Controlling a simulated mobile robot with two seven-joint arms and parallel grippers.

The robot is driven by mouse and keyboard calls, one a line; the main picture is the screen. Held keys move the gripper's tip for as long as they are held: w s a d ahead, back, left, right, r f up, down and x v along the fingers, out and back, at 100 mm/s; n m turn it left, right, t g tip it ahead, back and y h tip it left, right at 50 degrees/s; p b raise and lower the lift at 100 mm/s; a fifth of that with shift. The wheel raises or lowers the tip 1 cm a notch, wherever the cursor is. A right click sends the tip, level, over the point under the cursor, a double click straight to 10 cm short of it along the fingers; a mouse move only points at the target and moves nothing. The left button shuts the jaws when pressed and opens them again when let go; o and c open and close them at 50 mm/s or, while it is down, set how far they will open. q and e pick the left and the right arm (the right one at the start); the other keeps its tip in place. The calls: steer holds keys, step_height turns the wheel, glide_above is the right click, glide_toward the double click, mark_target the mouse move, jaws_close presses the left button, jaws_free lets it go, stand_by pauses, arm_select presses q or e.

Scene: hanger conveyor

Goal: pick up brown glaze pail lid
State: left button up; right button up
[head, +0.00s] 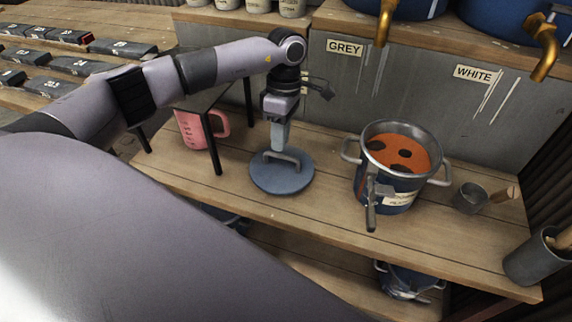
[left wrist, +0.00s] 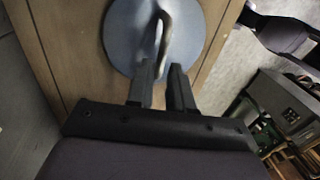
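The pail lid is a round blue-grey disc (head: 267,182) with a raised bar handle, lying flat on the wooden bench left of the pail. My left gripper (head: 281,148) points down over it, with its fingertips at the handle. In the left wrist view the lid (left wrist: 120,35) fills the top middle. There the fingers of my left gripper (left wrist: 162,82) stand a little apart, with the handle's near end between their tips; firm contact on both sides does not show. The blue pail (head: 401,195) stands uncovered, holding orange-brown glaze with several dark patches. My right gripper is out of view.
A grey handled tool (head: 371,203) hangs at the pail's front. A pink jug (head: 190,130) stands left of the lid, beside a dark-legged stand. A small metal cup (head: 468,198) and a grey container (head: 533,260) stand right. A panel labelled GREY and WHITE rises behind.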

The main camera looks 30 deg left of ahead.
mark_target(278, 155)
arm_select(q)
steer(key=f, duration=0.2)
steer(key=s+f, duration=0.1)
steer(key=f, duration=0.2)
steer(key=shift+s+f, duration=0.15)
steer(key=shift+f, duration=0.05)
steer(key=shift+c, duration=0.3)
steer(key=shift+d, duration=0.1)
jaws_close()
steer(key=shift+r, duration=0.1)
